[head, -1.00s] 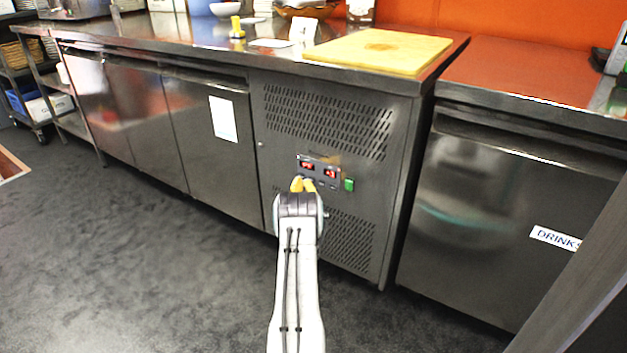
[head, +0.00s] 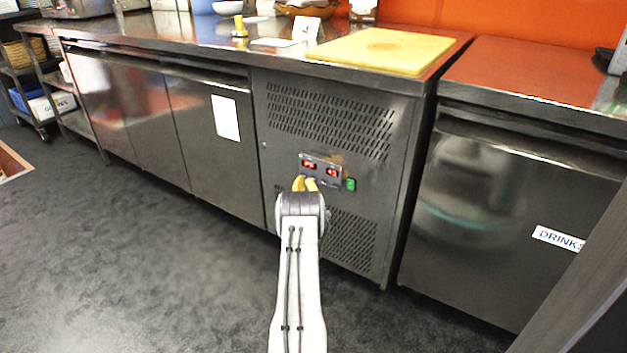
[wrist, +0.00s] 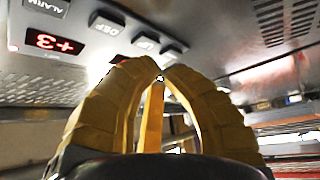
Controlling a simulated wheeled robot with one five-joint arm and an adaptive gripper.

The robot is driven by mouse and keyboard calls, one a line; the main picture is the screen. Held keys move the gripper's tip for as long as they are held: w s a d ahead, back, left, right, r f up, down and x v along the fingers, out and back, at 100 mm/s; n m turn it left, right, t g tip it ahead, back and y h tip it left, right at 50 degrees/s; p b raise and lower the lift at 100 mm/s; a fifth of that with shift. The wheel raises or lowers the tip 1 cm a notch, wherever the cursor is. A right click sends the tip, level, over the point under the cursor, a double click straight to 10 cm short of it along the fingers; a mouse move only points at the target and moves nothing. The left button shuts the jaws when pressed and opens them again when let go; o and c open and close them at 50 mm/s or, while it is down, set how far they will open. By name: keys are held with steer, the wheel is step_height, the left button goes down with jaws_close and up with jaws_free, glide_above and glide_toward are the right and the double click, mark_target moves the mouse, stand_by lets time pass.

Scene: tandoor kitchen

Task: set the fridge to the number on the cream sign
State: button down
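The fridge's control panel (head: 321,171) is on the steel front, between two vent grilles. It has two small red displays. In the wrist view one display (wrist: 54,43) reads +3. I cannot identify the cream sign; a pale card (head: 306,28) stands on the counter, unreadable.
A green switch (head: 351,184) sits right of the panel. A white paper (head: 226,118) is on a fridge door. A yellow board (head: 380,50) lies on the counter above. A DRINKS cabinet (head: 490,205) stands to the right.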

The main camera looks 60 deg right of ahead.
steer(key=shift+d, duration=0.15)
steer(key=shift+d, duration=0.25)
steer(key=shift+d, duration=0.4)
stand_by(1.1)
steer(key=shift+a, duration=0.1)
stand_by(0.3)
steer(key=shift+a, duration=0.65)
steer(key=shift+r, duration=0.1)
stand_by(0.6)
